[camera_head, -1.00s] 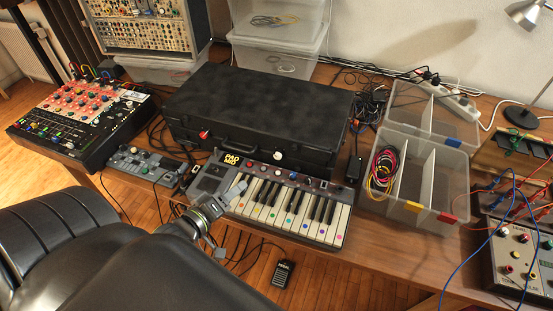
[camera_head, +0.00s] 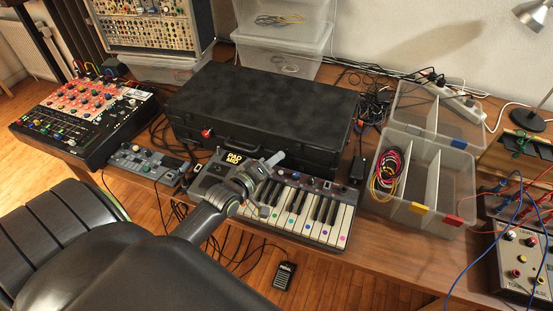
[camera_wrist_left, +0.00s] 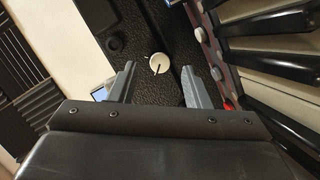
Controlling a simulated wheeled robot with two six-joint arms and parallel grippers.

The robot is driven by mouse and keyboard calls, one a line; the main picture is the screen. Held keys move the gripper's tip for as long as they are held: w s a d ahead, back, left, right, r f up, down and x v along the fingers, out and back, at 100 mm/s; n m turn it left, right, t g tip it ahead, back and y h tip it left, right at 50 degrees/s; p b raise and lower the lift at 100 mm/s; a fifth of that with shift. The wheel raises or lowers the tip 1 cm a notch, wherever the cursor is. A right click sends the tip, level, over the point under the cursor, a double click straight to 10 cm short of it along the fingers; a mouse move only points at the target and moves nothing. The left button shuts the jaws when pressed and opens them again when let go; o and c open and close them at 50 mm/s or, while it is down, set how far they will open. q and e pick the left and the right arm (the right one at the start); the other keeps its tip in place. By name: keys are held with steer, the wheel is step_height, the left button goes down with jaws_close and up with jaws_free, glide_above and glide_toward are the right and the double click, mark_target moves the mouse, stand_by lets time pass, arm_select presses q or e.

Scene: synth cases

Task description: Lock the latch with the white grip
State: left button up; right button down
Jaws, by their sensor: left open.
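The closed black case (camera_head: 262,98) lies on the wooden table. In the left wrist view, the round white grip (camera_wrist_left: 159,63) shows against the black case (camera_wrist_left: 150,25), just beyond my fingertips and between their lines. A thin dark line runs beside it; I cannot tell the latch's position. In the head view my gripper covers the white grip. My left gripper (camera_head: 270,183) is open and empty above the keyboard, close to the case's front; its fingers also show in the left wrist view (camera_wrist_left: 158,78). A red grip (camera_head: 206,133) sits further left on the case front.
The small keyboard (camera_head: 310,212) lies right in front of the case, under my gripper. A grey pedal unit (camera_head: 147,163) and a mixer (camera_head: 85,120) are at left. A clear divided box (camera_head: 425,175) and loose cables are at right.

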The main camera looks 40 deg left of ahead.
arm_select(q)
steer(key=shift+x, duration=1.25)
steer(key=shift+c, duration=0.2)
